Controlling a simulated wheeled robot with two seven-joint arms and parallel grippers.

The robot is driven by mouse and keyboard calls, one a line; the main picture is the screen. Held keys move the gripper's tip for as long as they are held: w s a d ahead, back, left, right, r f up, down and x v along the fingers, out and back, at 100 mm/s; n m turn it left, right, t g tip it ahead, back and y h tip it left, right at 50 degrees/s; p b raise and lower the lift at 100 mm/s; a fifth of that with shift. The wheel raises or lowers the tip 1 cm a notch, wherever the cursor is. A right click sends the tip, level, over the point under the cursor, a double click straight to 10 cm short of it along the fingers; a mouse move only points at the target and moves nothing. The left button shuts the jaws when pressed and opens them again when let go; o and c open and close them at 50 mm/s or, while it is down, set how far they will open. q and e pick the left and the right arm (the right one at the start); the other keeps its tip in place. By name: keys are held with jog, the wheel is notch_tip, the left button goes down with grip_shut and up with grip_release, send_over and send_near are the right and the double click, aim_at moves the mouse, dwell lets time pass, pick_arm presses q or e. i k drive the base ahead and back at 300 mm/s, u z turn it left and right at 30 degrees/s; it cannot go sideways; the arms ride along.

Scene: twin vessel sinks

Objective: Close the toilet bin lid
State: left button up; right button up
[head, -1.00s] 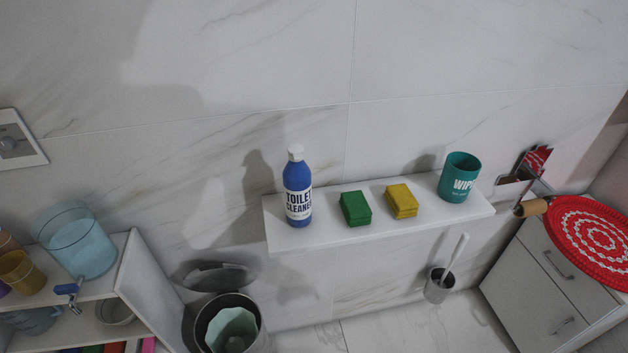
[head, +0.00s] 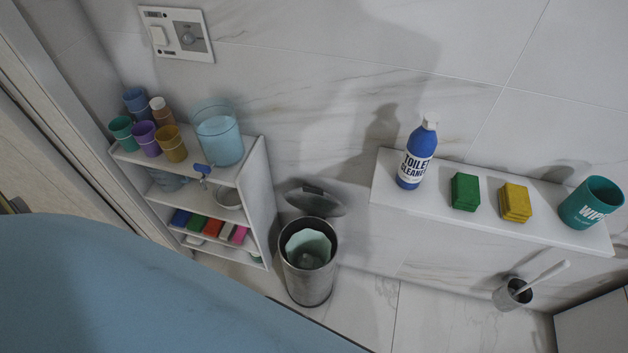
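The toilet bin (head: 308,283) is a round metal can standing on the floor against the wall, between the shelf unit and the wall ledge. Its lid (head: 314,199) is open and tilted up at the back, near the wall. A pale green liner (head: 309,243) shows inside the bin, with a grey object in it. Neither of my grippers is in view.
A white shelf unit (head: 261,190) with cups and a water dispenser (head: 218,138) stands left of the bin. A white ledge (head: 480,221) holds a cleaner bottle (head: 416,155), sponges and a wipes tub. A large blue surface (head: 130,290) fills the lower left. A brush holder (head: 511,294) stands right.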

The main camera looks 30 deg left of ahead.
aim_at(311, 201)
jog(key=u, duration=1)
jog(key=k, duration=1.5)
jog(key=z, duration=1.05)
